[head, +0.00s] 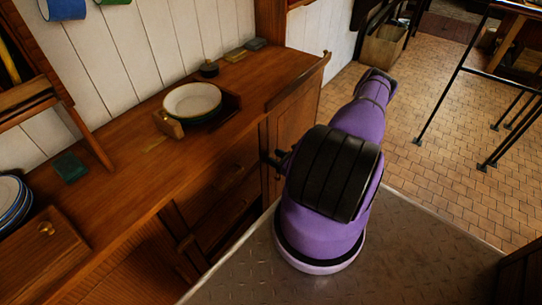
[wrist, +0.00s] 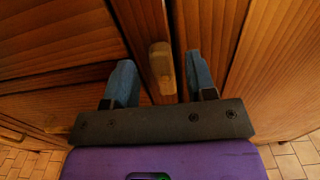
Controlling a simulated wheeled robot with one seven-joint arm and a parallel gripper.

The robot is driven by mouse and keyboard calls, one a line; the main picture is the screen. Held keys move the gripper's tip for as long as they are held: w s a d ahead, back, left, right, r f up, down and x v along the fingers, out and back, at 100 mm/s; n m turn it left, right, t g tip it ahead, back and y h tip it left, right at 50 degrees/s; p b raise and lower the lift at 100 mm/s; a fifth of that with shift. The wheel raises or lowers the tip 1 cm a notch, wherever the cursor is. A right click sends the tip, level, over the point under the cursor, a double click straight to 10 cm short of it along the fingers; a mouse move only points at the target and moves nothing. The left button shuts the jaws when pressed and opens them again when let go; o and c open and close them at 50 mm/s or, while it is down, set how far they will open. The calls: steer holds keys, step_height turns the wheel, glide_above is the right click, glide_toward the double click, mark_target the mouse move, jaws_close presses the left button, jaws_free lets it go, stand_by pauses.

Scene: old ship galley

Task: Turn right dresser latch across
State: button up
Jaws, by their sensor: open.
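The dresser (head: 240,85) is brown wood and stands against a white plank wall. In the wrist view, its right latch (wrist: 161,68) is a small pale wooden block on a narrow upright between door panels, its long side running up and down the picture. My gripper (wrist: 160,78) is open, with one blue-grey finger on each side of the latch and a visible gap to both. In the head view my gripper (head: 278,160) is at the dresser front, mostly hidden by my purple arm. The right latch is hidden there. The right door (head: 297,112) looks shut.
A plate (head: 192,101) in a wooden holder, a dark small pot (head: 209,69) and a green block (head: 70,167) sit on the dresser top. Blue-rimmed plates (head: 12,200) are at the left. Tiled floor (head: 430,160) lies open to the right, before a metal-legged table.

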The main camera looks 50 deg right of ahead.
steer(key=shift+w, duration=1.1)
steer(key=c, duration=0.9)
steer(key=shift+m, duration=0.3)
steer(key=shift+d+f+m, duration=0.5)
steer(key=shift+m, duration=2.35)
steer(key=shift+d+f+m, duration=0.45)
steer(key=shift+f+m, duration=0.05)
steer(key=shift+m, duration=2.4)
steer(key=shift+d+f+m, duration=0.5)
steer(key=shift+m, duration=2.35)
